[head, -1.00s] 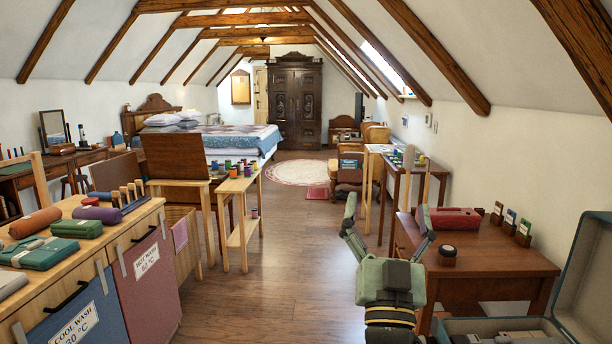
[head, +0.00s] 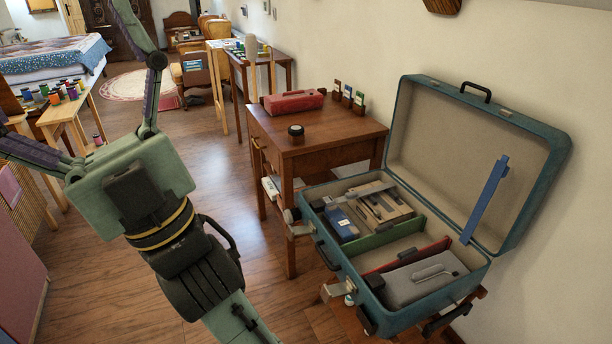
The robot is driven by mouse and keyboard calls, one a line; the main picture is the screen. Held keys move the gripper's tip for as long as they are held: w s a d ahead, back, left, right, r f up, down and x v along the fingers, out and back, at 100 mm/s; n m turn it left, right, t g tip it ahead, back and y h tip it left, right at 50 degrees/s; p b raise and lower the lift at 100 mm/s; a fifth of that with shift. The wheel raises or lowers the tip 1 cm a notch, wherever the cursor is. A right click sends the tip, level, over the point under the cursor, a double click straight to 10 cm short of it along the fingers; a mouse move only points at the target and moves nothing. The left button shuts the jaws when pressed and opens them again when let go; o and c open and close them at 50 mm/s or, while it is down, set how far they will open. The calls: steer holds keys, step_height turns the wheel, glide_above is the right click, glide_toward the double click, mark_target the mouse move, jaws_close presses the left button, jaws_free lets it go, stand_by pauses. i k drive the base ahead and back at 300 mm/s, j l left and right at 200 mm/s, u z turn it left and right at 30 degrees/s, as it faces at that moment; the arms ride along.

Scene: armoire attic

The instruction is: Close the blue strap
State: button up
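The blue strap (head: 485,199) hangs as a straight band against the inside of the raised lid (head: 430,128) of a teal suitcase. Its lower end reaches the case's back right rim, and it does not cross the contents. The open suitcase base (head: 385,312) stands at the right. It holds a blue box (head: 341,223), tan and grey items, a green divider (head: 392,238) and a red divider (head: 408,256). My gripper (head: 65,75) is at the upper left, its two fingers spread wide and empty, well apart from the suitcase.
A wooden desk (head: 318,150) stands behind the suitcase, with a red case (head: 294,102), a small dark round jar (head: 296,134) and several small bottles. Open wooden floor (head: 205,150) lies left of the desk. A wall is close behind the lid.

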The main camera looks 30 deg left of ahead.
mark_target(499, 167)
steer(key=i+j, duration=0.95)
steer(key=l+z, duration=0.05)
